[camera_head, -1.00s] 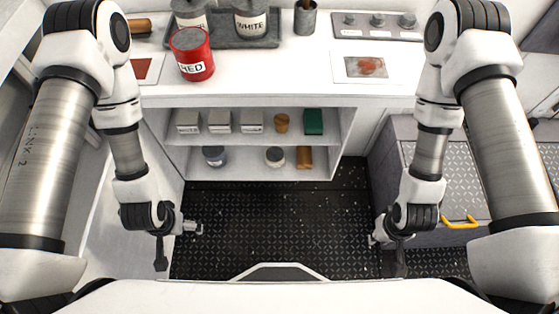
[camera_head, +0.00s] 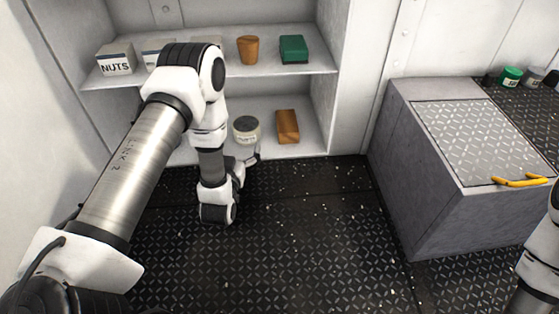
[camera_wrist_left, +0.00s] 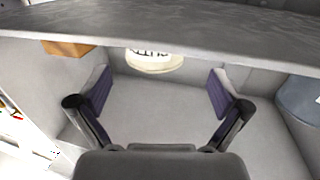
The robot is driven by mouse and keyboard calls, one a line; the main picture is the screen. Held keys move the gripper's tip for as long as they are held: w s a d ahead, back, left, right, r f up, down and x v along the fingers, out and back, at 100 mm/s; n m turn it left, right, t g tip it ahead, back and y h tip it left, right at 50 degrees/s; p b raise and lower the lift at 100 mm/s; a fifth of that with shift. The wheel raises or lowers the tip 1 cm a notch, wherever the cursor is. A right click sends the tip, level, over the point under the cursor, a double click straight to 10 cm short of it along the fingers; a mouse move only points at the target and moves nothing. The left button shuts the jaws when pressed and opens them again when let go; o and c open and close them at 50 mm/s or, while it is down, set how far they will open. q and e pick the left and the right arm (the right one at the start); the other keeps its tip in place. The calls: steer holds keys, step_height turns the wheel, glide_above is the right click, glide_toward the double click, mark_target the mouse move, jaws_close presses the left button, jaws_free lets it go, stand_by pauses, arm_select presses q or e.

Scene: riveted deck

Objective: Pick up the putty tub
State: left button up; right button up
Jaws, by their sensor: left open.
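The putty tub (camera_head: 246,130) is a pale tub with a dark lid and a printed label, standing on the lower shelf of the white shelf unit. In the left wrist view the tub (camera_wrist_left: 155,62) is ahead of the jaws, its label upside down and its upper part cut by a shelf board. My left gripper (camera_head: 252,157) is at the front of the lower shelf, just in front of the tub. In the wrist view its fingers (camera_wrist_left: 161,90) are spread wide with nothing between them, apart from the tub. My right gripper is out of view.
A brown block (camera_head: 288,126) stands right of the tub. A grey container (camera_wrist_left: 302,98) shows in the wrist view on the other side. The upper shelf board (camera_head: 285,67) lies above, with boxes, a wooden cup (camera_head: 248,50) and a green box (camera_head: 293,49). A grey chest (camera_head: 450,190) stands right.

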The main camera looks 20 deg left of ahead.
mark_target(249, 116)
arm_select(q)
steer(key=b+x, duration=0.1)
steer(key=x, duration=0.1)
steer(key=b+x, duration=0.1)
steer(key=x, duration=0.2)
steer(key=r+b+x, duration=0.1)
steer(key=b+x, duration=0.1)
steer(key=x, duration=0.1)
steer(key=shift+d, duration=0.3)
steer(key=shift+w+r, duration=0.1)
steer(key=shift+w, duration=0.1)
steer(key=shift+r, duration=0.1)
steer(key=shift+c, duration=0.7)
steer(key=c, duration=1.2)
